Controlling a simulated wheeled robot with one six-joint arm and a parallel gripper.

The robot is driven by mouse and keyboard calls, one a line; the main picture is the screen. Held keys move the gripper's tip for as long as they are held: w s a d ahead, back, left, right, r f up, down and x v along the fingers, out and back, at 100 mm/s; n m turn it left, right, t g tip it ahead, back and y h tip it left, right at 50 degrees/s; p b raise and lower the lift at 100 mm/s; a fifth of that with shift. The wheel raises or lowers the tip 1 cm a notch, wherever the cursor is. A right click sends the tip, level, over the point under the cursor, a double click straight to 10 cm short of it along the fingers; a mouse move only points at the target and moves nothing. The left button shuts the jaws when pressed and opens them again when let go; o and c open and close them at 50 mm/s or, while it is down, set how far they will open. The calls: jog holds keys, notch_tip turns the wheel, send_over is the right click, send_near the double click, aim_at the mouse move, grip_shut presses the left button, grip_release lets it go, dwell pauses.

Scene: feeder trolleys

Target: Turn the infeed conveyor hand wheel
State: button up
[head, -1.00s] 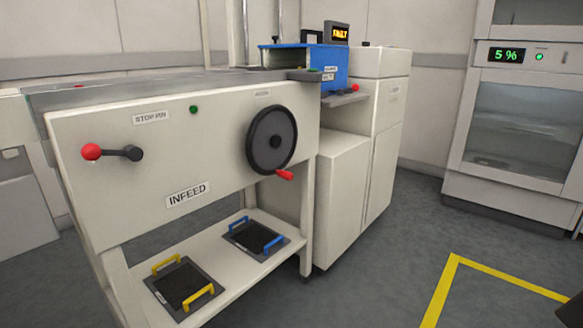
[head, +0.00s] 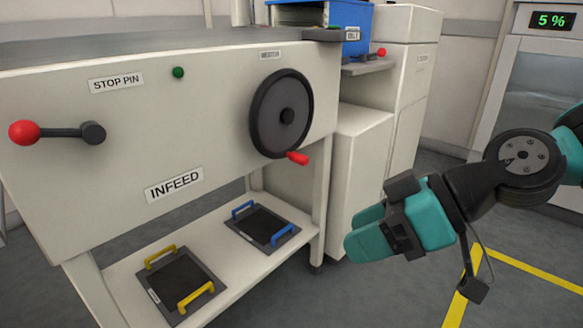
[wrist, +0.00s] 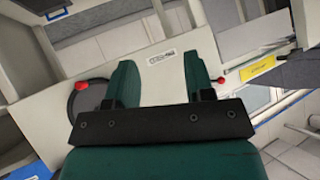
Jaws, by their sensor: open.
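The hand wheel (head: 268,126) is a dark disc with a hub on the right part of the white infeed front panel. Its red handle (head: 297,158) sticks out at the lower right of the rim. My gripper (head: 360,229) is open and empty, to the right of and below the wheel in the head view, apart from it. In the wrist view the wheel (wrist: 86,102) shows to the left of the spread fingers (wrist: 160,72), partly hidden by one finger. Its red handle (wrist: 82,85) shows there too.
A stop pin lever with a red ball (head: 24,132) is at the panel's left. The lower shelf holds a yellow-handled tray (head: 178,278) and a blue-handled tray (head: 260,222). A white cabinet (head: 357,170) stands right of the infeed. Open floor lies in front.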

jog(key=w+f+n+t+y+b, duration=0.15)
jog(key=w+t+y, duration=0.25)
jog(key=w, duration=0.5)
jog(key=m+t, duration=0.2)
jog(key=t, duration=0.4)
send_near(299, 158)
jog(key=p+x, duration=0.1)
jog(key=x, duration=0.2)
jog(key=p+x, duration=0.1)
jog(key=x, duration=0.6)
jog(key=shift+w+f+p, duration=0.3)
jog(key=shift+w+p, duration=0.1)
jog(key=shift+w, duration=0.1)
jog(key=shift+c, duration=0.3)
grip_shut()
